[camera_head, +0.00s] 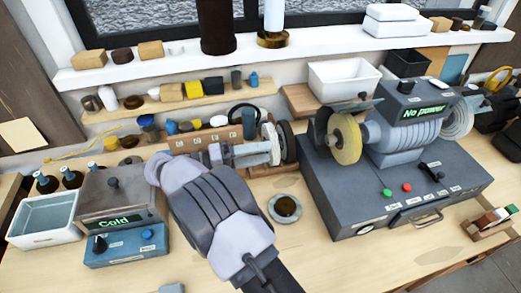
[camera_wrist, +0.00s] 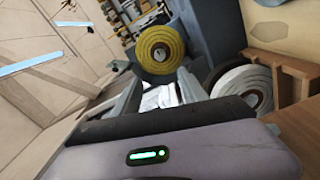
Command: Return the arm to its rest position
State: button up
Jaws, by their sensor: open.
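My arm reaches up from the bottom middle of the head view and bends to the right over the bench. My gripper (camera_head: 270,145) is there, in front of the wooden rack, pointing toward the grinding machine. In the wrist view my gripper (camera_wrist: 160,95) has its two fingers apart, with no held object visible between them. A yellow wheel (camera_wrist: 160,48) shows beyond the fingertips. The same yellow wheel (camera_head: 345,138) is on the machine's left side in the head view.
The grey machine (camera_head: 400,205) reads "No power". A dark-rimmed wheel (camera_head: 286,142) shows right beside my gripper. A small dish (camera_head: 285,207) lies below it. A "Cold" unit (camera_head: 120,205) and a white bin (camera_head: 42,220) stand at left. The bench front is mostly clear.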

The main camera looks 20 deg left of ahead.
dwell(0.3)
jog(key=d+r+m+g+y+b, duration=0.1)
jog(key=d+r+g+y, duration=0.2)
jog(key=d, duration=0.7)
jog(key=d+r+g+y+b, duration=0.1)
jog(key=d+r+g, duration=0.3)
jog(key=d, duration=0.7)
jog(key=s+d+m+g+y+b, duration=0.1)
jog(key=s+d+g+y, duration=0.15)
jog(key=s+d, duration=0.35)
jog(key=s+f+m+t+y+b, duration=0.2)
jog(key=s+m+t+y, duration=0.3)
jog(key=s+y, duration=0.5)
jog(key=s+m, duration=0.1)
jog(key=s, duration=0.3)
jog(key=shift+s+d+f, duration=0.2)
jog(key=shift+s+d, duration=0.1)
jog(key=shift+s, duration=0.05)
jog(key=shift+y, duration=0.25)
jog(key=shift+c, duration=0.2)
